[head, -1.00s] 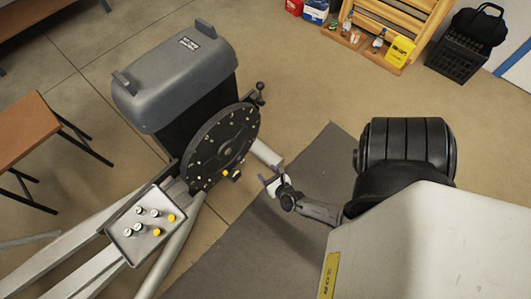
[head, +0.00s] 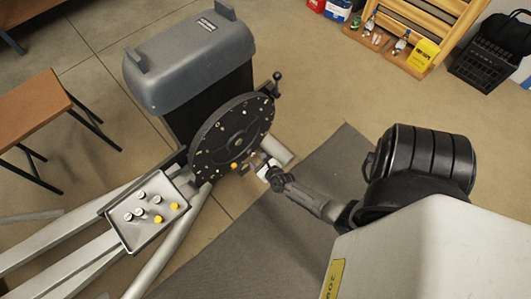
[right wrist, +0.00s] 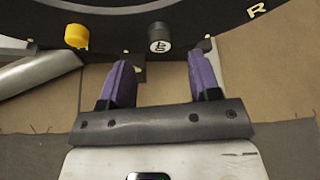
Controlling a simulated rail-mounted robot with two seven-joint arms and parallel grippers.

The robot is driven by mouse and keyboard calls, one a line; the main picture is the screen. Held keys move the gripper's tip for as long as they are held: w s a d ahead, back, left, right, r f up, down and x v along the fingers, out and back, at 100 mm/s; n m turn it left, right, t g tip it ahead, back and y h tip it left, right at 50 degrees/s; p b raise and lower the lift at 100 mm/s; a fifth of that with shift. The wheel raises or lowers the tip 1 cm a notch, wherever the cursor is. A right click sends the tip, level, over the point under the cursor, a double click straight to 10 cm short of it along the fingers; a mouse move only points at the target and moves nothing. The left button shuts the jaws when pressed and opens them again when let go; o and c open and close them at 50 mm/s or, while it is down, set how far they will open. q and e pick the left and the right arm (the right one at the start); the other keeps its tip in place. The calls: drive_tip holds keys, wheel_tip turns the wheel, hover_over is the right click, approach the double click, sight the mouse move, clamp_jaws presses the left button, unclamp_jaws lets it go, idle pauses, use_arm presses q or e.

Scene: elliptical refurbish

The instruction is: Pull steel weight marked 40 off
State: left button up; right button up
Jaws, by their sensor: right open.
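I cannot read the mark surely as 40. In the right wrist view it lies ahead of my right gripper (right wrist: 160,82), roughly between the lines of its two purple fingers. My right gripper is open and empty, and the fingers are short of the weight. In the head view the right gripper (head: 260,164) is close to the disc's lower right edge, hiding part of it. My left gripper is not in view.
A yellow weight (right wrist: 77,36) sits on the disc left of the steel one. A grey tray (head: 136,240) holds several silver and yellow weights. The grey machine housing (head: 190,65) stands behind the disc. A black-knobbed lever (head: 277,77) is at the disc's upper right.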

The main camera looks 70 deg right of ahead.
sight(253, 154)
drive_tip(key=shift+b+x, duration=0.6)
drive_tip(key=shift+x, duration=1)
drive_tip(key=shift+c, duration=0.2)
clamp_jaws()
